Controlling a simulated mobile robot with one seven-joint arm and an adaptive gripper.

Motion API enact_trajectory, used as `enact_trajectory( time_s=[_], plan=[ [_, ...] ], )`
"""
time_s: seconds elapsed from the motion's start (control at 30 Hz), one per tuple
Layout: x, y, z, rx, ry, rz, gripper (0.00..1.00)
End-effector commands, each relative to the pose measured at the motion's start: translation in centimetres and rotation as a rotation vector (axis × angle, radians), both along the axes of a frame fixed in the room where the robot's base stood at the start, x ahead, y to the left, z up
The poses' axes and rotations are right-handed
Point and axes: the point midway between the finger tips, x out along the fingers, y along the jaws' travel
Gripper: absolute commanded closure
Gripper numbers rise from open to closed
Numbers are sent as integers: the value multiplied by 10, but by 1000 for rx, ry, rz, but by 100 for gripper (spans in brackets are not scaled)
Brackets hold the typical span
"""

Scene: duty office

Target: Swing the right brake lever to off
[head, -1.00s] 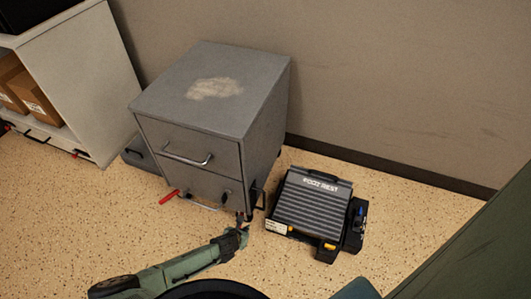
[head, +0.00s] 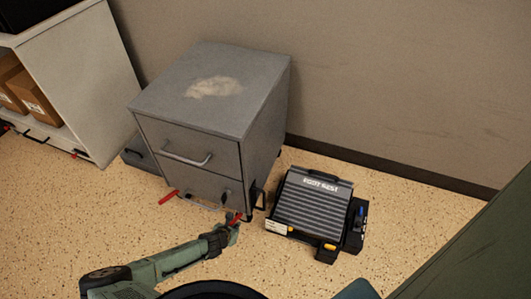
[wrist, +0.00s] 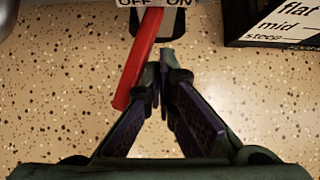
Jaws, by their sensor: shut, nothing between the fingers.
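The right brake lever is a red bar (wrist: 140,62) in the wrist view, running from a grey mount (wrist: 168,22) under a label (wrist: 155,3) reading OFF and ON. Its free end slants down to the left. In the head view it is a small red piece (head: 237,216) at the cabinet's lower front right. My gripper (wrist: 163,70) is shut and empty, with its fingertips just right of the lever; I cannot tell whether they touch it. In the head view my gripper (head: 235,226) partly hides the lever. The left red lever (head: 169,197) sticks out from the cabinet's front left.
The grey cabinet (head: 190,110) with drawer handles stands by the wall. A ridged footrest (head: 311,205) lies on the floor to its right; its slope label (wrist: 290,20) shows in the wrist view. A white shelf (head: 85,90) stands left. Speckled floor in front is open.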

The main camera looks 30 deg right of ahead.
Motion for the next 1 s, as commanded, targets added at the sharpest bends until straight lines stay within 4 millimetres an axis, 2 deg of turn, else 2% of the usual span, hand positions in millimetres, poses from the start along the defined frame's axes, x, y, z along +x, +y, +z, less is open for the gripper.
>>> enact_trajectory(
  time_s=[0.17, 0.8, 1.0],
  plan=[
    [1, 2, 0, 1, 0, 1, 100],
    [-26, 15, 1, 0, 1, 1, 100],
    [-29, 17, 1, 1, 1, 0, 100]
  ],
)
